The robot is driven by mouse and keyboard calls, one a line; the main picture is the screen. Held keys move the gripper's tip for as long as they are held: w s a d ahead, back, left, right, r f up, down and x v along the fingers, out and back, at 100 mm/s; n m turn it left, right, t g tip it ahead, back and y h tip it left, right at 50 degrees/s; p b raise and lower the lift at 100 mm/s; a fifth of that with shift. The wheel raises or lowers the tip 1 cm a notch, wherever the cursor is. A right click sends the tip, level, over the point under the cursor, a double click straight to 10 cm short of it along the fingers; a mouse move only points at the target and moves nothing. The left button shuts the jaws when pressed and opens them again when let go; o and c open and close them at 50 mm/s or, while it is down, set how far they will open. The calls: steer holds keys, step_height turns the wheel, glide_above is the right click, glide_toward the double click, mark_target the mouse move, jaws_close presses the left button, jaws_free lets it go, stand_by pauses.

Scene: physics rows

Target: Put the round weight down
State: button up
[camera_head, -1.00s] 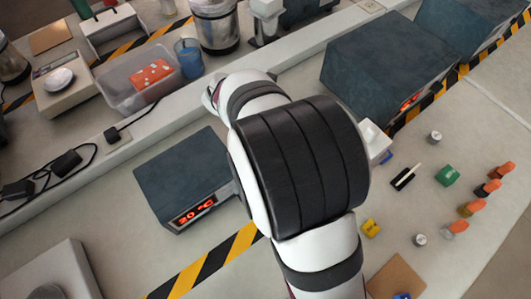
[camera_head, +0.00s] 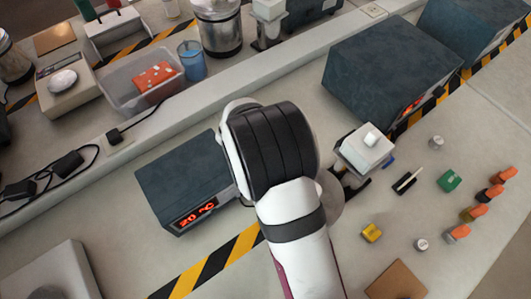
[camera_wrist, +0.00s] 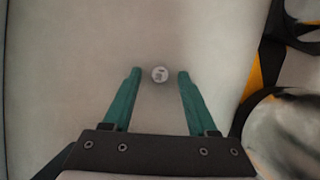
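The round weight (camera_wrist: 160,74), a small grey disc with dark marks on top, shows in the wrist view between my fingertips. A gap shows on both sides of it, and I cannot tell its height above the pale surface. My gripper (camera_wrist: 160,73) has two teal fingers, apart and not touching the weight. In the head view my arm hides most of the gripper. Two small grey cylinders stand on the bench there, one near the back (camera_head: 436,142) and one nearer the front (camera_head: 421,244); I cannot tell whether either is this weight.
A green block (camera_head: 449,181), yellow block (camera_head: 372,233) and several orange-topped pieces lie right.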

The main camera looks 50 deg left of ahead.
steer(key=shift+r, duration=0.1)
steer(key=v, duration=1.2)
stand_by(1.4)
steer(key=shift+o, duration=1.2)
